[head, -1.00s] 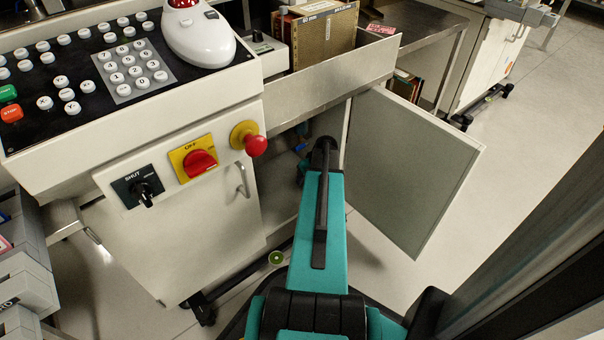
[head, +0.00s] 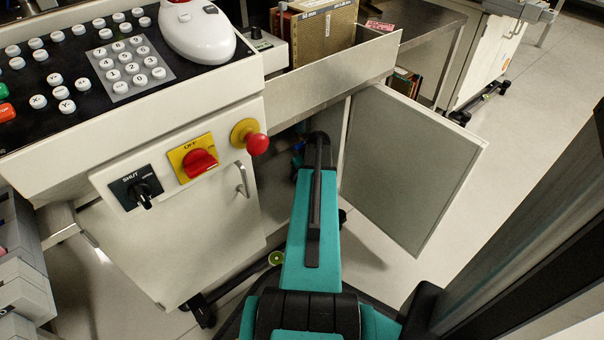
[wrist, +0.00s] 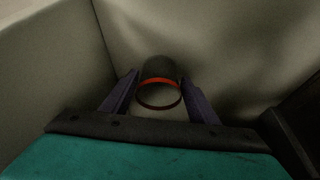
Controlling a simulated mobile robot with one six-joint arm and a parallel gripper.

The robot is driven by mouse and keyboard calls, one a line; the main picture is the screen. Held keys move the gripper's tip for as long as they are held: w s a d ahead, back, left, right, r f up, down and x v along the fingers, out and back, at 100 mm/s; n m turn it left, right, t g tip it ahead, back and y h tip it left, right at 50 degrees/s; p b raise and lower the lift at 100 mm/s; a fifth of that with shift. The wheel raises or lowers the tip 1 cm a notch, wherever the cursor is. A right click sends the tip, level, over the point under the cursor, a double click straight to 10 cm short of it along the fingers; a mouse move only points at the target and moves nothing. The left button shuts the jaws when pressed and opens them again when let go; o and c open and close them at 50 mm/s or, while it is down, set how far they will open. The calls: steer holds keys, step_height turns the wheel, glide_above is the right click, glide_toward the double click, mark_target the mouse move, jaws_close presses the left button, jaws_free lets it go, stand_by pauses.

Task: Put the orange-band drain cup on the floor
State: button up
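In the wrist view the orange-band drain cup (wrist: 160,84) is a dark round cup with a bright orange band, inside a dim pale-walled space. My gripper (wrist: 159,76) is open, with its two dark fingers on either side of the cup. Gaps show between the fingers and the near rim; I cannot tell whether the tips touch the cup. In the head view my arm reaches into the open cabinet under the machine, so the gripper and cup are hidden there.
The cabinet door (head: 410,165) stands open to the right of my arm. The cabinet front (head: 175,245) with its handle and switches is on the left. Bare floor (head: 545,110) lies at the right, beyond the door. A caster (head: 203,312) stands below the cabinet.

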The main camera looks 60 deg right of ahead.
steer(key=shift+o, duration=1.2)
steer(key=shift+p+v, duration=0.75)
steer(key=shift+v, duration=0.15)
steer(key=s+a+p, duration=0.3)
steer(key=s+a, duration=0.1)
steer(key=s, duration=0.7)
steer(key=shift+f, duration=0.2)
steer(key=shift+a, duration=0.2)
